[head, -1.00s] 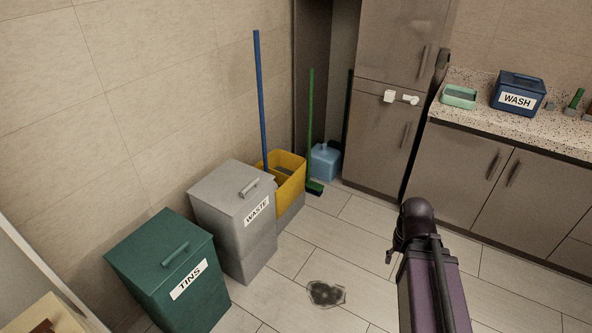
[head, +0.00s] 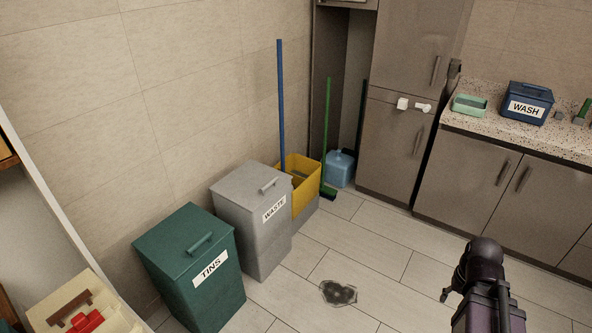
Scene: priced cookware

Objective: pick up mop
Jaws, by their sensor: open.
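The mop shows as a tall blue pole (head: 281,105) standing nearly upright in a yellow bucket (head: 308,185) by the tiled wall. Its lower end is hidden inside the bucket and behind the grey waste bin. My arm, with a dark rounded joint and purple link, shows at the lower right, well apart from the mop with open floor between. My gripper itself cannot be made out in this view.
A grey WASTE bin (head: 252,222) and green TINS bin (head: 192,270) stand left of the bucket. A green broom (head: 326,130) and blue container (head: 340,170) are right of it. A dark stain (head: 338,293) marks the otherwise clear floor. A counter (head: 525,137) runs along the right.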

